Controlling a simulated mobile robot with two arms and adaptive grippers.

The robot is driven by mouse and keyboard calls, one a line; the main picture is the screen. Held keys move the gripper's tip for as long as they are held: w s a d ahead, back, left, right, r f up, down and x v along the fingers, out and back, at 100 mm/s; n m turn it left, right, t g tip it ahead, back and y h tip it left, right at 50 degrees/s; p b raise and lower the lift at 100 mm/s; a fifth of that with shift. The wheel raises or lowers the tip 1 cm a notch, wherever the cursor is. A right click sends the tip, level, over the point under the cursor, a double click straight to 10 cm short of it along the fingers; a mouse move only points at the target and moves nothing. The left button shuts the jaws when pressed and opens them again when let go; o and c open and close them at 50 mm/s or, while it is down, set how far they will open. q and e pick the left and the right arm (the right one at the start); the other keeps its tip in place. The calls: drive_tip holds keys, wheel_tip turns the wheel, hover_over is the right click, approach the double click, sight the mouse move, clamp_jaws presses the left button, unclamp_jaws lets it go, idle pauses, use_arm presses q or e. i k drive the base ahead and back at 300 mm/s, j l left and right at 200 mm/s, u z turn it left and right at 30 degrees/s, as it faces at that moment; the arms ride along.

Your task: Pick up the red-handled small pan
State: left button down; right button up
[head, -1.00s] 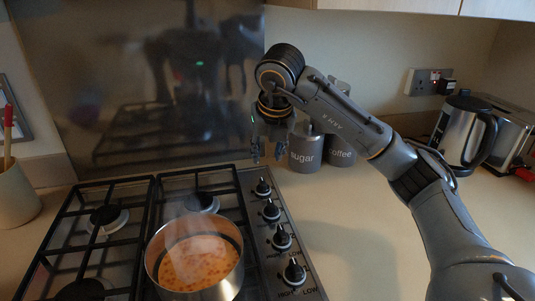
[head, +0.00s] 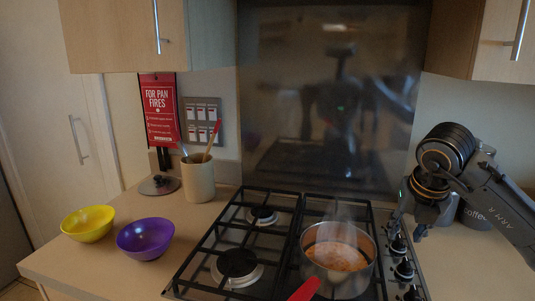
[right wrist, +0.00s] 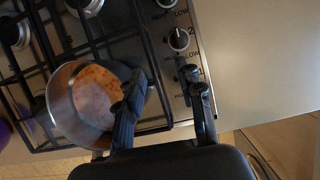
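The small steel pan (head: 348,281) stands on the front right burner of the hob, with steaming orange food in it. Its red handle (head: 304,290) points toward me and is cut off by the bottom edge of the head view. The pan (right wrist: 62,106) also shows at the left of the right wrist view. My right gripper (head: 409,226) hangs over the hob's right side, to the right of the pan and apart from it. In the right wrist view its two fingers (right wrist: 163,78) are spread with nothing between them. My left gripper is out of view.
The hob's black grates (head: 232,228) surround the pan, with knobs (head: 404,269) along the right. To the left are a purple bowl (head: 146,239), a yellow bowl (head: 88,224), a utensil pot (head: 198,180) and a lid (head: 159,185). A steel splashback (head: 300,120) rises behind.

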sight(338, 257)
drive_tip(key=k+j, duration=0.5)
drive_tip(key=k, duration=0.15)
drive_tip(key=k+j, duration=0.45)
drive_tip(key=k, duration=0.15)
